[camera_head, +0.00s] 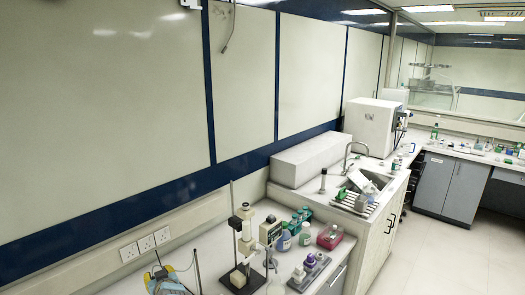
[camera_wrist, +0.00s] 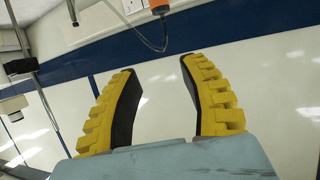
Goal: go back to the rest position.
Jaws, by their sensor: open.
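My gripper (camera_wrist: 157,66) shows in the wrist view with two yellow ribbed fingers lined with black pads. The fingers stand wide apart with nothing between them. Behind them are pale wall panels and a dark blue band. In the head view, a light blue and yellow thing (camera_head: 166,284) is cut by the bottom edge at the left; I cannot tell if it is my gripper.
A white machine (camera_head: 370,125) stands farther back. The floor (camera_head: 440,255) at right is clear. An orange-ended cable (camera_wrist: 150,40) hangs beyond my fingers.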

